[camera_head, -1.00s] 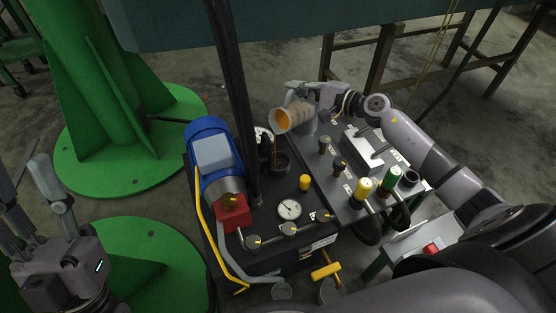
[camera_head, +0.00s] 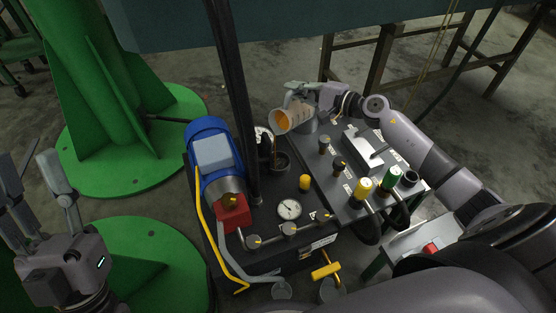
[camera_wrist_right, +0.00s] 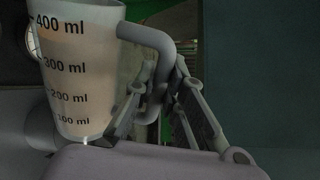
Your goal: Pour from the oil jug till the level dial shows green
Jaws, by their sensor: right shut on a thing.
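The oil jug (camera_head: 300,114) is a clear measuring jug, tipped with its mouth to the left; orange-brown oil shows inside. In the right wrist view the jug (camera_wrist_right: 78,70) bears marks from 100 to 400 ml. My right gripper (camera_wrist_right: 155,92) is shut on its handle. A dark round filler opening (camera_head: 281,162) lies below and left of the mouth. A thin brownish streak shows between them; I cannot tell surely if it is flowing oil. A pale dial (camera_head: 262,137) beside it is partly hidden, its reading too small to tell. My left gripper (camera_head: 35,175) is open and empty.
A blue motor (camera_head: 211,150) and a white-faced gauge (camera_head: 289,209) sit on the dark machine. A black upright post (camera_head: 236,100) stands left of the filler. Yellow and green-capped valves (camera_head: 365,187) stand at the right. A green column base (camera_head: 125,150) is at the left.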

